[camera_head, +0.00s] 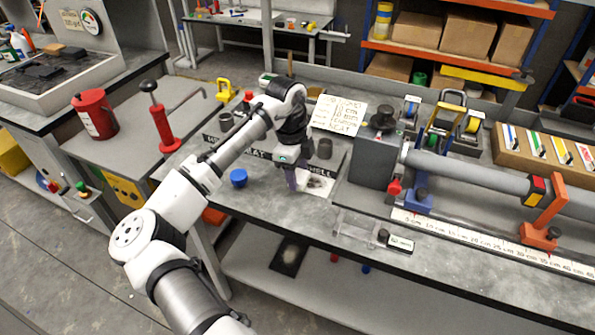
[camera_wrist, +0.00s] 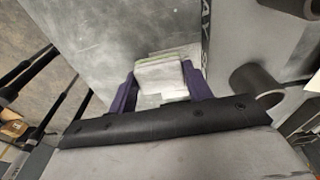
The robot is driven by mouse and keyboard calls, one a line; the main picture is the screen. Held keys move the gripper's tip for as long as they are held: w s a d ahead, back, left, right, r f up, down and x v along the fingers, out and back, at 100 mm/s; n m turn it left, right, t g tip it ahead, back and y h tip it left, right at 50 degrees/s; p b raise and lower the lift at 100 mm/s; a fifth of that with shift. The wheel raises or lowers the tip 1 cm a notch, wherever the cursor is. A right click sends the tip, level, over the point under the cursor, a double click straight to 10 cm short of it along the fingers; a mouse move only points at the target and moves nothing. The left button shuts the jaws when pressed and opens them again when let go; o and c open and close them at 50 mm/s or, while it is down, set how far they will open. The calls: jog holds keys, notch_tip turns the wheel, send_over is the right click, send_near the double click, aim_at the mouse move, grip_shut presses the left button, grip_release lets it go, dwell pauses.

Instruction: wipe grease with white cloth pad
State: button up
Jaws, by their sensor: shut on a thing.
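My gripper (camera_head: 296,182) reaches down to the grey bench top, near its front edge. In the wrist view, its two purple fingers (camera_wrist: 158,82) are shut on the white cloth pad (camera_wrist: 159,70), a layered, pale square. Right beside the gripper in the head view is a whitish patch with a dark smear (camera_head: 319,186), perhaps the grease; my gripper hides part of it. The pad is hard to make out in the head view, and I cannot tell whether it touches the bench.
A blue cap (camera_head: 238,178) stands left of my gripper. A black lettered strip (camera_head: 322,172) and a dark grey cylinder (camera_head: 324,148) are close behind it. A clear block (camera_head: 357,228) and a ruler (camera_head: 480,243) lie to the right. The front bench edge is near.

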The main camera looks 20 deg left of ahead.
aim_at(322, 193)
jog(key=shift+f, duration=0.6)
dwell(0.3)
jog(key=shift+d, duration=0.1)
jog(key=shift+d, duration=1.25)
jog(key=shift+s+d+f+p, duration=0.15)
jog(key=shift+d+p, duration=0.35)
jog(key=shift+d, duration=1.2)
jog(key=shift+a+r, duration=0.2)
jog(key=shift+a, duration=2.85)
jog(key=shift+d+p, duration=0.75)
jog(key=shift+d, duration=2.3)
